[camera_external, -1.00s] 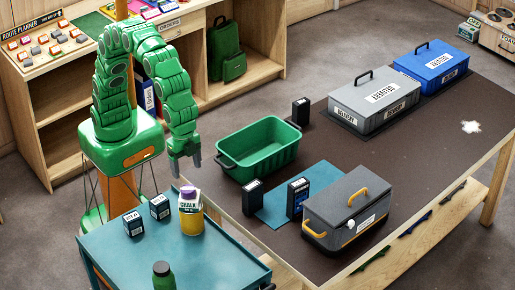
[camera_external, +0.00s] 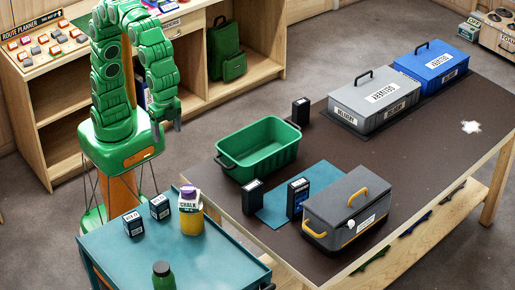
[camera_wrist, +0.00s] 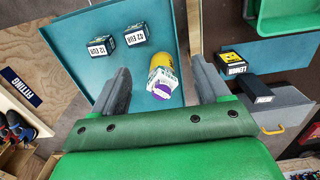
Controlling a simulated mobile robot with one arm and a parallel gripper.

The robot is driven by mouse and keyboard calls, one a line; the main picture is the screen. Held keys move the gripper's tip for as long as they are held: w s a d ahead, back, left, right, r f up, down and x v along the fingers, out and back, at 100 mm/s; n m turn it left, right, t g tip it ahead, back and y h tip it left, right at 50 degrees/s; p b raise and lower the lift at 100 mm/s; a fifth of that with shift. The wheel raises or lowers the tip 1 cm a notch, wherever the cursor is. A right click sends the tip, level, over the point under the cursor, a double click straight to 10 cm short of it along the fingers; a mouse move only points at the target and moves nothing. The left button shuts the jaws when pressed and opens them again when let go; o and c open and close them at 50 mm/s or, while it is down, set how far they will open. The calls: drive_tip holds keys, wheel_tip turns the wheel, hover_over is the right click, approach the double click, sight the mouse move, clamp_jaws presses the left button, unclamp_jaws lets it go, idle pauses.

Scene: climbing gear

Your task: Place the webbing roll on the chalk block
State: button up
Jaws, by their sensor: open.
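My gripper (camera_external: 165,122) is open and empty, raised above the back edge of the teal cart (camera_external: 150,262). In the wrist view my gripper (camera_wrist: 160,70) has its two grey fingers apart.
Two small dark boxes (camera_external: 133,222) (camera_external: 160,207) and a green bottle (camera_external: 162,275) stand on the cart. The brown table holds a green bin (camera_external: 258,165), dark packages (camera_external: 298,196) by a teal mat, a grey toolbox (camera_external: 350,212) and two cases (camera_external: 375,100). Its right side is mostly clear.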

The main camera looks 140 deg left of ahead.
drive_tip(key=s+a+f, duration=0.1)
drive_tip(key=s+f, duration=0.2)
drive_tip(key=s, duration=1.2)
drive_tip(key=s+a+f+g, duration=0.1)
drive_tip(key=s+a+f, duration=0.1)
drive_tip(key=s, duration=1.4)
drive_tip(key=shift+s+f+g, duration=0.2)
drive_tip(key=shift+f+g, duration=0.1)
drive_tip(key=shift+f, duration=0.6)
